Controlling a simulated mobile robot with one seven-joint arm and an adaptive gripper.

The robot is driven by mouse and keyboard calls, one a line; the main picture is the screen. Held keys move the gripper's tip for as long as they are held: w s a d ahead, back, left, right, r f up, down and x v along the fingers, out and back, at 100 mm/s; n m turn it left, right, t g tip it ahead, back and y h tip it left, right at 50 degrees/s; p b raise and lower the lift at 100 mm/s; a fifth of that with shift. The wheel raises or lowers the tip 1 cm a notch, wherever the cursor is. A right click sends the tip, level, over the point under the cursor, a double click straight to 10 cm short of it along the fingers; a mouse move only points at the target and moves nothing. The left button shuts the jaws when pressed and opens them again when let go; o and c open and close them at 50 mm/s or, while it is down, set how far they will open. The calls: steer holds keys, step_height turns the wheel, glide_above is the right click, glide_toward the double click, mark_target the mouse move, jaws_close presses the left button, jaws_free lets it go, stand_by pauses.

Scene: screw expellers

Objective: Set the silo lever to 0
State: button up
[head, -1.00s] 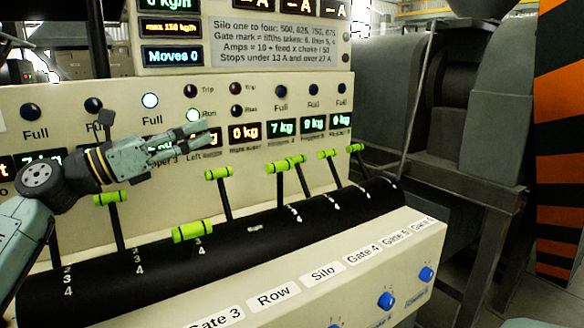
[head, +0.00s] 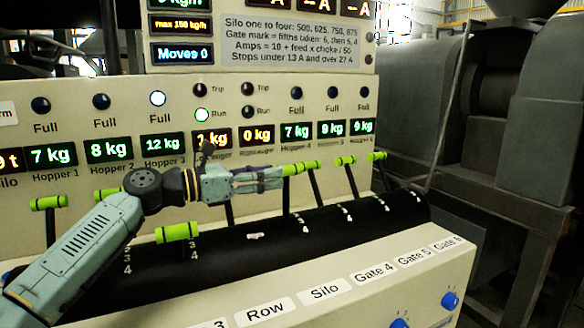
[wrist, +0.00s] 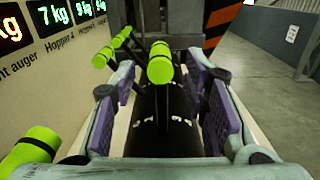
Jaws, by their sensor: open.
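The silo lever, a black stem with a lime-green grip (head: 293,169), stands behind its label "Silo" (head: 324,291) on the console. The gate 4 lever's green grip (head: 312,165) is close to its right. My gripper (head: 277,178) is open and level in front of the panel, its fingertips just left of the silo grip. In the wrist view the open fingers (wrist: 160,100) frame a green grip (wrist: 160,63), probably the silo lever's, ahead of them. I see no contact. The lever's exact mark is not readable.
The gate 3 lever (head: 178,232) leans forward, below my arm. The row lever's grip is hidden behind my gripper; its stem (head: 229,211) shows beneath. Gate 5 (head: 345,160) and gate 6 (head: 376,156) levers stand further right. The display (head: 182,54) reads Moves 0.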

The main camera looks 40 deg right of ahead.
mark_target(291, 171)
steer(key=p+x, duration=0.1)
steer(key=x, duration=0.5)
steer(key=shift+c, duration=0.2)
jaws_close()
stand_by(0.6)
